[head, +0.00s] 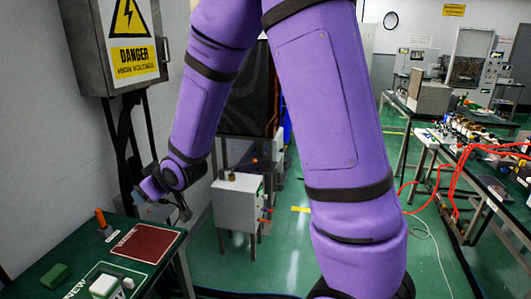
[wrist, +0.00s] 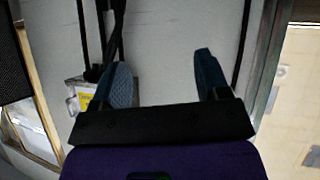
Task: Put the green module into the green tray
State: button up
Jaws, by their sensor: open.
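A green module (head: 56,277) lies on the dark green table (head: 165,268) at the lower left of the head view. Right of it is a flat green area with a white outline (head: 125,270), marked NEW, which looks like the green tray. A white and green block (head: 104,286) stands on it. My gripper (wrist: 165,80) is open and empty in the wrist view, with two bluish fingers apart. In the head view my arm's end is above and beyond the table's far edge, away from the module. The wrist view shows neither module nor tray.
A red panel (head: 146,243) lies at the back of the table, with an orange-handled item (head: 101,224) beside it. A high-voltage box (head: 112,45) hangs on the left wall. A white cabinet (head: 238,202) stands beyond the table. Red cables (head: 465,165) hang at right.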

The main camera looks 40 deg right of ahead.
jog(key=s+d+r+m+g+h, duration=0.1)
jog(key=s+d+r, duration=0.4)
jog(key=s, duration=0.5)
jog(key=s+d+r+m+g+h, duration=0.2)
jog(key=s+d+r+m, duration=0.1)
jog(key=s+r, duration=0.7)
jog(key=shift+s+d+g, duration=0.25)
jog(key=shift+d+g, duration=0.05)
jog(key=shift+d, duration=0.6)
jog(key=shift+o, duration=0.6)
jog(key=s+d+r+m+g, duration=0.1)
jog(key=s, duration=0.9)
jog(key=shift+s+r+g, duration=0.2)
jog(key=shift+r+g, duration=0.2)
jog(key=shift+o, duration=1.2)
jog(key=shift+s+d, duration=0.15)
jog(key=shift+s, duration=0.15)
jog(key=shift+w, duration=0.1)
